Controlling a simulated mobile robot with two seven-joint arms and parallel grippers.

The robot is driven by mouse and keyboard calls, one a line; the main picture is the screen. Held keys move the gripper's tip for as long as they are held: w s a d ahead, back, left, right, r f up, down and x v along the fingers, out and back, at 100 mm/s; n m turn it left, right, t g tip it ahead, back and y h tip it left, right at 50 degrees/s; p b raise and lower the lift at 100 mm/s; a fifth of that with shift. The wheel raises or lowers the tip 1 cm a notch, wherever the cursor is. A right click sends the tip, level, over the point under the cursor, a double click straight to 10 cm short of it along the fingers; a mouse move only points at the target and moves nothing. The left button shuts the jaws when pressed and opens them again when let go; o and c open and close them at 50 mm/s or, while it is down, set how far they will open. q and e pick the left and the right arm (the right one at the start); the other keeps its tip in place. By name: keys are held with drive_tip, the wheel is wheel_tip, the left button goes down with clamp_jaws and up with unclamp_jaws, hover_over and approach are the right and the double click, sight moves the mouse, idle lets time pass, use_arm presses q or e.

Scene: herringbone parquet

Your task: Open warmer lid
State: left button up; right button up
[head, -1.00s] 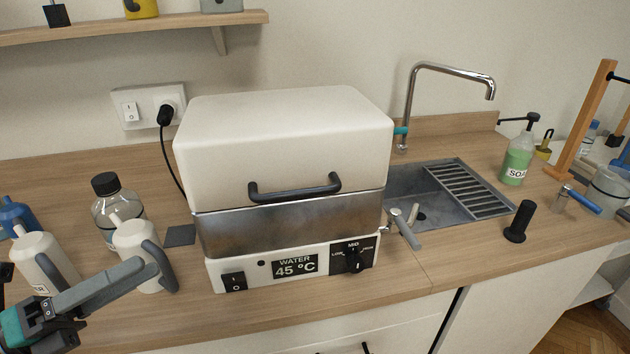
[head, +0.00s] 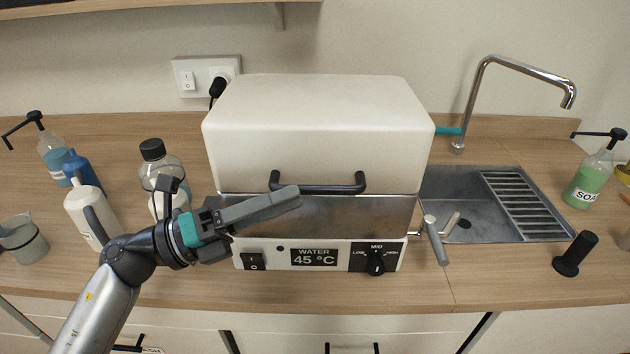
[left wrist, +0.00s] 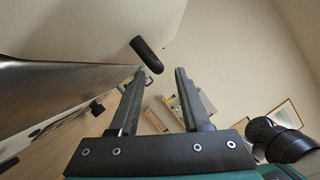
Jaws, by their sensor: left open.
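The warmer (head: 305,222) stands on the counter, its white lid (head: 320,120) shut over the metal body. The lid's dark handle (head: 325,188) sticks out at the front lower edge. My left gripper (head: 294,194) reaches in from the left, in front of the warmer, with its tips near the handle's left part. In the left wrist view the two fingers (left wrist: 161,76) are spread with nothing between them. The handle (left wrist: 147,55) shows there just beyond the tips, apart from them and nearer the left finger. My right gripper is not in view.
Bottles, including a white one (head: 92,212) and a black-capped one (head: 153,150), stand left of the warmer, close to my arm. A metal drain tap (head: 435,240) juts out at the warmer's right side beside the sink (head: 440,190). A black cylinder (head: 575,254) stands further right.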

sight(315, 186)
use_arm(q)
drive_tip(key=x, duration=0.5)
drive_tip(key=shift+p, duration=0.3)
clamp_jaws()
idle(1.1)
